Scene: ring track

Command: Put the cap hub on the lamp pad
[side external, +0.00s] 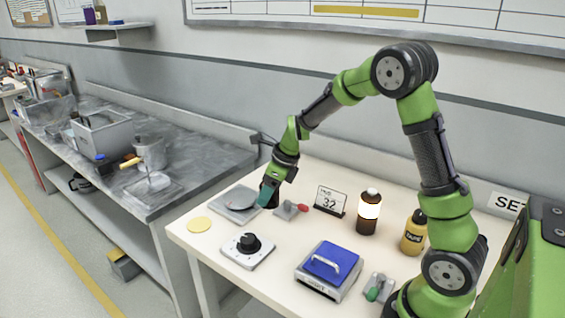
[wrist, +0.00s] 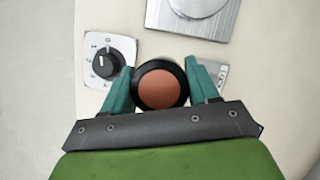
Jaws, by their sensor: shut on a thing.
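My gripper (wrist: 158,88) has its teal fingers closed on a round black piece with a copper-brown top (wrist: 160,87), which I take to be the cap hub. In the side external view my gripper (side external: 268,192) points down just right of a grey square plate with a round disc (side external: 233,205). The dark hub is partly hidden by the fingers there. I cannot tell whether its base touches the table. No label names the lamp pad; a flat yellow disc (side external: 199,225) and the grey plate are the pad-like things in view.
A black knob on a white dial plate (side external: 247,249) stands in front.

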